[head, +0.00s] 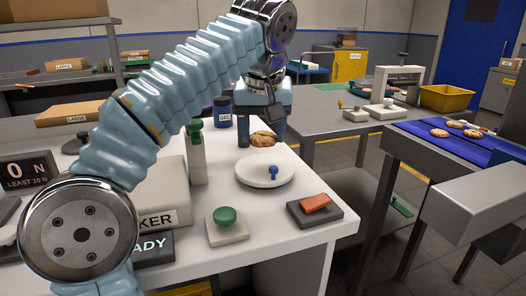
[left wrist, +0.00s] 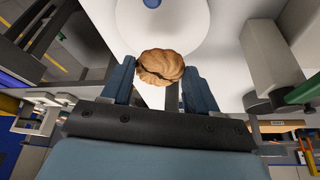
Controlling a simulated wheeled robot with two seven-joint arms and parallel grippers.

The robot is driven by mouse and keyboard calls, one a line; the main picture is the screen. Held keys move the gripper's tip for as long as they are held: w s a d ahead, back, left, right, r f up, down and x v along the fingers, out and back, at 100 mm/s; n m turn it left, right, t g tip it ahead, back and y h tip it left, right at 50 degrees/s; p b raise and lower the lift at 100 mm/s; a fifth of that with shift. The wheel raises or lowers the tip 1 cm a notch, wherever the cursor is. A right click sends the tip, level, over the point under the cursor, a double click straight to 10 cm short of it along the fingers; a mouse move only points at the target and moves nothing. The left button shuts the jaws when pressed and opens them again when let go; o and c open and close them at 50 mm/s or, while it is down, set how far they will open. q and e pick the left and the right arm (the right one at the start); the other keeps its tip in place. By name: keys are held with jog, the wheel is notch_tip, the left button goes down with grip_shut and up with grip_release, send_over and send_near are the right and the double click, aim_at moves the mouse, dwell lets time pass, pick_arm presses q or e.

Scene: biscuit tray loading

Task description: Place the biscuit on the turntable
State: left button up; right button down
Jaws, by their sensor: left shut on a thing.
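My left gripper (head: 262,132) points down beside the far edge of the turntable and is shut on a round golden-brown biscuit (head: 263,139). In the left wrist view the biscuit (left wrist: 160,67) sits between the two dark fingertips (left wrist: 157,78), near the edge of the round white plate. My right gripper is not in view.
A green button (head: 225,216) and a red rocker switch (head: 316,203) stand on the table's near side. A green-topped post (head: 196,155) stands left of the disc, and a blue jar (head: 222,112) behind. A blue conveyor (head: 459,139) with several biscuits is at the right.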

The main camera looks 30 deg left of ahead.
aim_at(263, 146)
pick_arm(q)
jog(key=shift+f, duration=2.35)
jog(key=shift+f, duration=0.15)
jog(key=o, duration=0.7)
jog(key=v, duration=1.2)
jog(key=shift+d, duration=0.1)
